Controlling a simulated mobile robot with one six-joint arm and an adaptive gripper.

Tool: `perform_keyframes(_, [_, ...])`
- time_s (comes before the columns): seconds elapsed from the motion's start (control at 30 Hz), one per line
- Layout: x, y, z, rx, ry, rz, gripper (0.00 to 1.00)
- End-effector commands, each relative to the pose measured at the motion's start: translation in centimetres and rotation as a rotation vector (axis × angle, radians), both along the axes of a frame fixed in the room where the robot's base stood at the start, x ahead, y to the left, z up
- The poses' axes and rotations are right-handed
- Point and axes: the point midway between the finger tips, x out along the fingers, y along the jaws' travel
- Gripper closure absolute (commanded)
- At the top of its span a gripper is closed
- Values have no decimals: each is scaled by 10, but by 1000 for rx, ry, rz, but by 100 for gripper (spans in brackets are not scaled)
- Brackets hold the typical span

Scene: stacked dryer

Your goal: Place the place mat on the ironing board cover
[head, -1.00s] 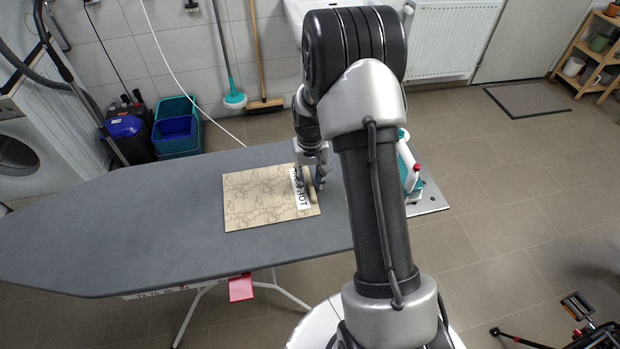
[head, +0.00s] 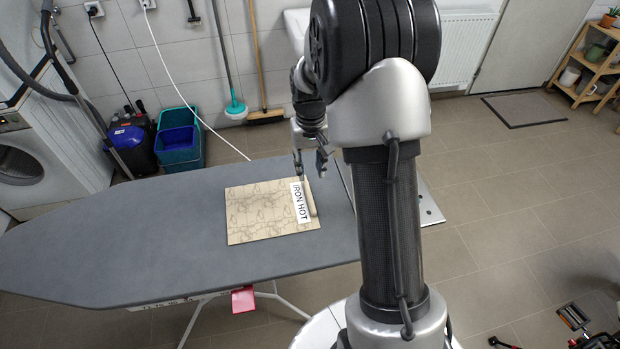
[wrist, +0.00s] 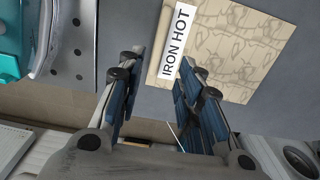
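The place mat (head: 262,209) is beige with a brown line pattern and a white "IRON HOT" label near its right edge. It lies flat on the grey ironing board cover (head: 120,235); it also shows in the wrist view (wrist: 235,48). A tan strip, possibly a rolled edge, runs along its right side. My gripper (head: 311,168) is above the board by the mat's far right corner. In the wrist view my gripper (wrist: 162,68) has its fingers apart with nothing between them. It appears clear of the mat.
A perforated metal iron rest (head: 429,205) is at the board's right end, partly hidden by my arm. A teal iron (wrist: 8,60) shows at the wrist view's left edge. The board's left part is bare. Blue and teal bins (head: 180,140) stand behind the board.

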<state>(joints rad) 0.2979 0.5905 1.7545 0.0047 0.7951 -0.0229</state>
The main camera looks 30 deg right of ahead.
Motion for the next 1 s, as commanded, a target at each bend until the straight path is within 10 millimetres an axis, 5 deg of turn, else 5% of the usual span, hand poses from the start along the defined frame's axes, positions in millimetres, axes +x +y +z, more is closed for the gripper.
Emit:
perform_keyframes(0.23, [-30,37,86,-25,-87,57,67])
perform_keyframes(0.5, [-120,95,176,-50,-220,152,67])
perform_keyframes(0.8, [-224,133,201,-61,-357,243,67])
perform_keyframes(1.0, [-253,141,197,-61,-398,269,67])
